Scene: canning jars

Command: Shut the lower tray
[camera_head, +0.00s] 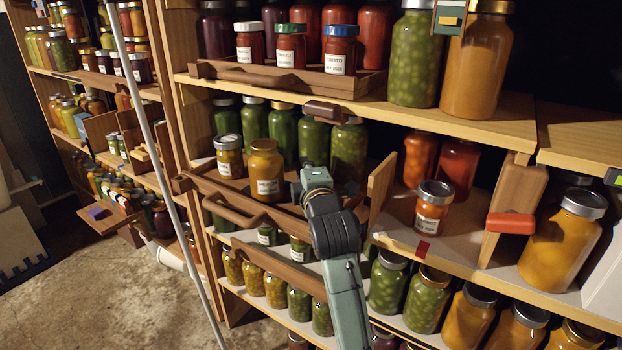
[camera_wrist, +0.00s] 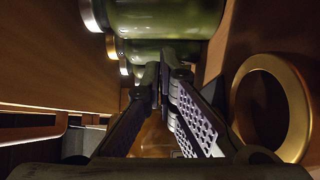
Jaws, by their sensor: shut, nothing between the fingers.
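A wooden tray on the middle shelf (camera_head: 240,197) juts out past the shelf edge, with a long handle on its front. A gold-lidded peach jar (camera_head: 266,172) and a smaller labelled jar (camera_head: 229,157) stand in it. Another wooden tray front (camera_head: 285,270) shows below it, with small jars behind. I cannot tell for certain which is the lower tray. My gripper (camera_wrist: 163,88) is shut and empty in the wrist view, close to green jars (camera_wrist: 165,18) and a gold lid ring (camera_wrist: 236,110). In the head view my wrist hides its fingertips and the tray's right part.
A wooden divider (camera_head: 381,187) stands right of my wrist. A small jar (camera_head: 433,207) stands near the shelf edge. A pale pole (camera_head: 165,150) crosses the left; floor is open there.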

